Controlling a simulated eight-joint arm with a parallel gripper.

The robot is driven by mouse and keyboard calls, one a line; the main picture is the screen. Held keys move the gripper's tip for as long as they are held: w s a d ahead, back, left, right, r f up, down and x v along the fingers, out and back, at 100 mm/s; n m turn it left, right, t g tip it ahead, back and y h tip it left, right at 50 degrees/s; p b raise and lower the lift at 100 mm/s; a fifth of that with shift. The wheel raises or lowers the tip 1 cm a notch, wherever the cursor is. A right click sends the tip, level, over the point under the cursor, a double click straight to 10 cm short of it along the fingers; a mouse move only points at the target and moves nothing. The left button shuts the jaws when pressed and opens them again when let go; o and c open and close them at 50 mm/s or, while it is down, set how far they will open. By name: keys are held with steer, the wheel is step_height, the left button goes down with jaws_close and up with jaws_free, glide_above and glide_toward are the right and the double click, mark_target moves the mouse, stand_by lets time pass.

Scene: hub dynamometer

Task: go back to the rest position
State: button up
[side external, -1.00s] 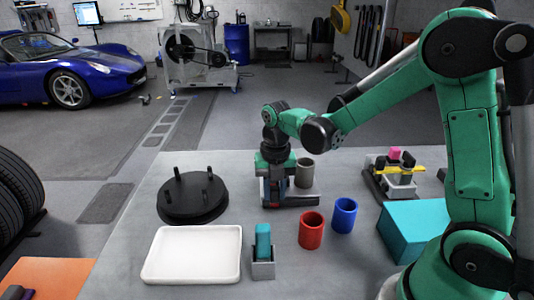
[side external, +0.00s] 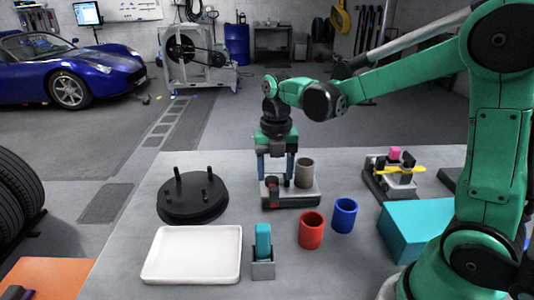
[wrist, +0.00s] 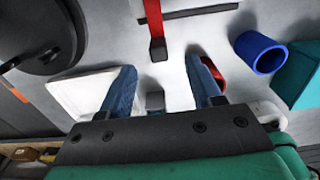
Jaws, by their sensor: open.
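My gripper (side external: 276,176) points down above a low grey base (side external: 298,201) on the table, with its two blue fingers spread and nothing between them. In the wrist view the fingers (wrist: 160,66) are also apart, with bare table and a small grey holder showing between them. A dark red piece (side external: 272,189) stands on the base below the fingers; in the wrist view a red bar (wrist: 153,18) with a darker end lies ahead of the fingertips. A grey-brown cylinder (side external: 305,173) stands on the base, just right of my gripper. Whether the fingers touch the base is hard to tell.
A black disc with pegs (side external: 193,200) lies left. In front are a white tray (side external: 192,255), a teal block in a grey holder (side external: 263,270), a red cup (side external: 312,231) and a blue cup (side external: 344,215). A teal box (side external: 415,228) and a fixture (side external: 392,179) stand right.

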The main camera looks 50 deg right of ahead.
steer(key=shift+r, duration=0.25)
steer(key=m, duration=0.1)
steer(key=r+m, duration=0.1)
steer(key=shift+s+a+m+t, duration=0.3)
steer(key=shift+s+m+t, duration=0.1)
steer(key=s+a+r+m+t, duration=0.1)
steer(key=s+m+t, duration=0.1)
steer(key=m, duration=1)
steer(key=s+a+r+m+t, duration=0.1)
steer(key=s+a+m+t, duration=0.1)
steer(key=m, duration=1)
steer(key=shift+s+a+t, duration=0.15)
steer(key=shift+s+t, duration=0.7)
steer(key=shift+t, duration=0.35)
